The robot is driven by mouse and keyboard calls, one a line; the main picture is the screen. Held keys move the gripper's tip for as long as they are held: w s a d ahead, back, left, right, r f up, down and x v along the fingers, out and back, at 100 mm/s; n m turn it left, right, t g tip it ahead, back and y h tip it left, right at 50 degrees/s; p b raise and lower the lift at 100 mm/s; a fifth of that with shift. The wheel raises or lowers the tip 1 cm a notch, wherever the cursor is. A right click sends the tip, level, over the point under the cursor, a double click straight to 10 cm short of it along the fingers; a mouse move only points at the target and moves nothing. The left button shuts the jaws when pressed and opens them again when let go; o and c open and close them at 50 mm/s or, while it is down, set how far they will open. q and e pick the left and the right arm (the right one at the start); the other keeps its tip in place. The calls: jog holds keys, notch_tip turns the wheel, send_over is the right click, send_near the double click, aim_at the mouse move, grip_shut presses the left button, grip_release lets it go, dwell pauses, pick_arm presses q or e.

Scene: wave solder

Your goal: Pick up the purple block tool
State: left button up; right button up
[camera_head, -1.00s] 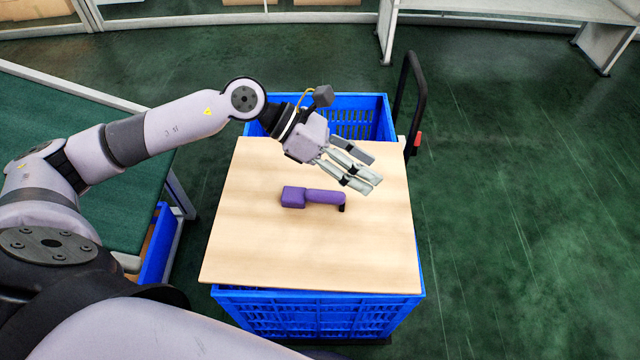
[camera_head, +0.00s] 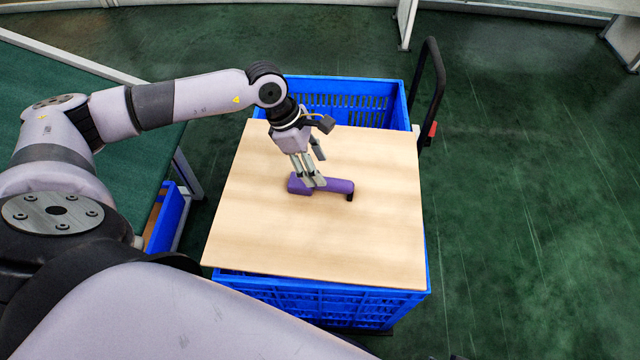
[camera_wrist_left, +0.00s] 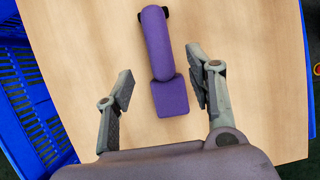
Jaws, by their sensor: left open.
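The purple block tool (camera_head: 334,186) lies on a wooden board (camera_head: 300,240). It has a square block at its left end and a long rounded handle with a black tip at its right end. My left gripper (camera_head: 313,176) is open above the block end and covers part of it in the head view. In the left wrist view, the purple block tool (camera_wrist_left: 160,60) lies on the board, with its block end between the open fingers of my left gripper (camera_wrist_left: 160,88). Both fingers appear apart from the tool. My right gripper is not in view.
The board rests on a blue crate (camera_head: 320,300) with a dark cart handle (camera_head: 432,80) at its back right. A green-topped table (camera_head: 110,170) stands to the left. Green floor (camera_head: 540,220) is clear on the right. The board is otherwise empty.

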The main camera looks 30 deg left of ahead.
pick_arm(q)
jog(key=x, duration=0.5)
jog(key=shift+f+b, duration=0.2)
jog(key=shift+b, duration=0.1)
jog(key=shift+d+f, duration=0.1)
jog(key=shift+f, duration=0.2)
jog(key=c, duration=0.4)
grip_shut()
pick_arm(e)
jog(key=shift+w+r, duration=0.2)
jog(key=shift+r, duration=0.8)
